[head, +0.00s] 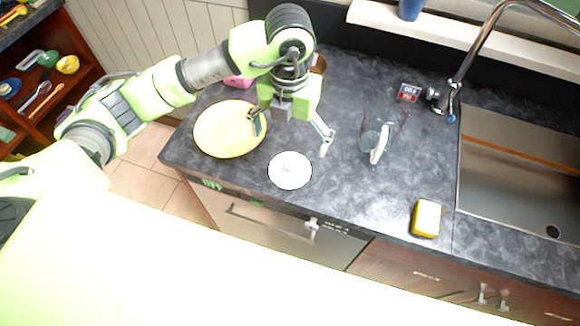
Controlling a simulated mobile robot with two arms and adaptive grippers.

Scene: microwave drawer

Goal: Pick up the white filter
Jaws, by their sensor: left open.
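A round white piece with a small raised middle (290,171), which looks like the white filter, lies on the dark countertop near its front edge. My left gripper (291,134) is open above the counter, just behind the white piece in the picture. One finger is over the yellow plate (222,142) and the other is to the right of the white piece. Nothing is between the fingers, and I cannot tell the exact height above the counter. My right gripper is not in view.
A clear glass item with a white part (378,145) stands to the right. A yellow sponge (426,218) lies near the front edge. A small red and blue box (408,93) is by the faucet (466,68) and the sink (515,175).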

